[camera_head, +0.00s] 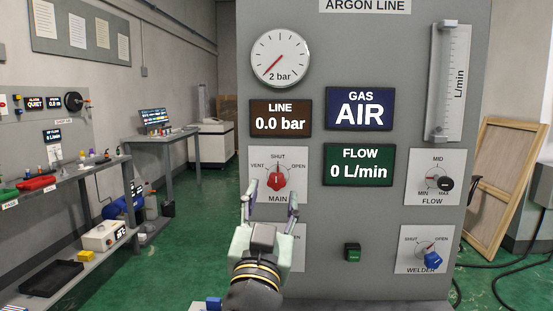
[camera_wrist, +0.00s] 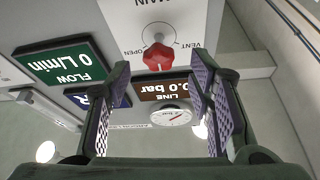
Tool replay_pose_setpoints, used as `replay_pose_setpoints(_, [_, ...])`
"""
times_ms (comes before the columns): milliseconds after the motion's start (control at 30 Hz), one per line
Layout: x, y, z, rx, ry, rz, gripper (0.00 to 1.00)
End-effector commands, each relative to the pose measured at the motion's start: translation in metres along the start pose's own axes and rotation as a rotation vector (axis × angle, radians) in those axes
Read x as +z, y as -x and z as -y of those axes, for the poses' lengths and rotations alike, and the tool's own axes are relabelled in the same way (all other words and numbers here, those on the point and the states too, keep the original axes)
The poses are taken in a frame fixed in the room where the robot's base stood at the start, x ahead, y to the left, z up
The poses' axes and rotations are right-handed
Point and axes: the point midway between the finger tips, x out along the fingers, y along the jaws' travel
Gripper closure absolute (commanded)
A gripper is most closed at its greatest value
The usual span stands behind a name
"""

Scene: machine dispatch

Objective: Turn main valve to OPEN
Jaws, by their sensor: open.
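The main valve is a red knob (camera_head: 277,179) on a white plate marked VENT, SHUT, OPEN and MAIN (camera_head: 260,157). Its pointer looks turned up toward SHUT. My gripper (camera_head: 270,192) is open in front of the plate, with its fingers on either side of the knob as seen from the head camera. In the wrist view, the red knob (camera_wrist: 158,57) appears upside down, beyond and between the open fingers (camera_wrist: 160,95). I see no contact between fingers and knob.
The grey panel carries a round gauge (camera_head: 280,58), a LINE 0.0 bar display (camera_head: 281,118), a GAS AIR display (camera_head: 360,108) and a FLOW 0 L/min display (camera_head: 359,165).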

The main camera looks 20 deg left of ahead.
Motion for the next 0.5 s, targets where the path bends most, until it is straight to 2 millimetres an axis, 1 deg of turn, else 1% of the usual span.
replay_pose_setpoints(33, [-0.007, -0.005, 0.001, 0.001, 0.003, 0.001, 0.52])
replay_pose_setpoints(67, [-0.007, -0.007, 0.0, 0.001, 0.002, 0.001, 0.52])
replay_pose_setpoints(100, [-0.004, -0.017, -0.001, 0.003, 0.0, 0.001, 0.52])
replay_pose_setpoints(200, [-0.003, -0.034, -0.001, 0.002, -0.002, 0.0, 0.52])
replay_pose_setpoints(300, [-0.003, -0.046, -0.001, 0.002, 0.0, -0.001, 0.52])
replay_pose_setpoints(500, [-0.001, -0.056, -0.002, 0.002, 0.0, -0.002, 0.52])
